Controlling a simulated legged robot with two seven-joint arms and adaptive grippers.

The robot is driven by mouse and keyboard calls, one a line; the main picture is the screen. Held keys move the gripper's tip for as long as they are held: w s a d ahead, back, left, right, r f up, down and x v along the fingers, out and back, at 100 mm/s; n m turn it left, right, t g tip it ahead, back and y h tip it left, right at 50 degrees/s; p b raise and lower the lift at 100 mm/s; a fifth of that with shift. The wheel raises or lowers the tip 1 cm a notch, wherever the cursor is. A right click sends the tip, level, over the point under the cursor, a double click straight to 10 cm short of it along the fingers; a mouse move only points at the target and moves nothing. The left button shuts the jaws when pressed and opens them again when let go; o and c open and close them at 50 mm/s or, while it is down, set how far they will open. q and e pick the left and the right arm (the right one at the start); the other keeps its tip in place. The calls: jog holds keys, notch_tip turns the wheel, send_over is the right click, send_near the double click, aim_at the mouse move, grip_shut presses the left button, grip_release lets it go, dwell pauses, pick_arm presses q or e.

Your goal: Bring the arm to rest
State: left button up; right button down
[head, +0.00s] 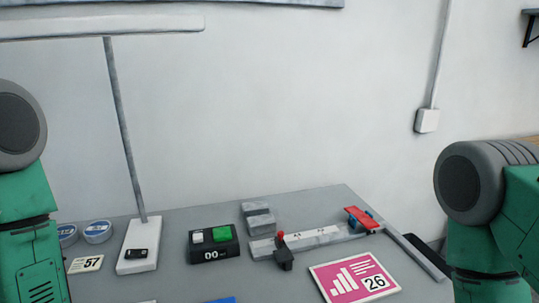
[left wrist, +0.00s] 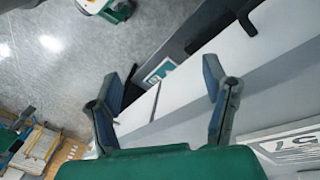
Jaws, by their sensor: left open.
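My left arm stands at the left edge of the head view, and its gripper is out of that frame. In the left wrist view my left gripper (left wrist: 160,108) is open, with its two fingers apart and nothing between them. My right arm stands at the right edge of the head view. Its gripper is not in view.
The grey table (head: 190,285) holds a lamp base (head: 138,255), the 57 card (head: 85,265), a black box with a green button (head: 213,243), a trimmer rail (head: 320,238) with a red lever, and a pink card marked 26 (head: 353,277). A white wall stands behind.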

pick_arm(q)
jog(key=s+a+f+n+y, duration=0.3)
jog(key=s+a+f+n, duration=0.2)
jog(key=s+a, duration=0.25)
jog(key=shift+m, duration=0.5)
jog(key=f+b, duration=0.1)
jog(key=w+d+f+b, duration=0.1)
jog(key=f+b, duration=0.1)
jog(key=w+f+b, duration=0.1)
jog(key=b, duration=0.1)
jog(key=shift+w+d+f, duration=0.1)
jog(key=shift+d+f, duration=0.2)
jog(key=shift+f, duration=0.05)
jog(key=shift+w+d, duration=0.1)
jog(key=shift+d, duration=0.15)
jog(key=shift+a, duration=0.2)
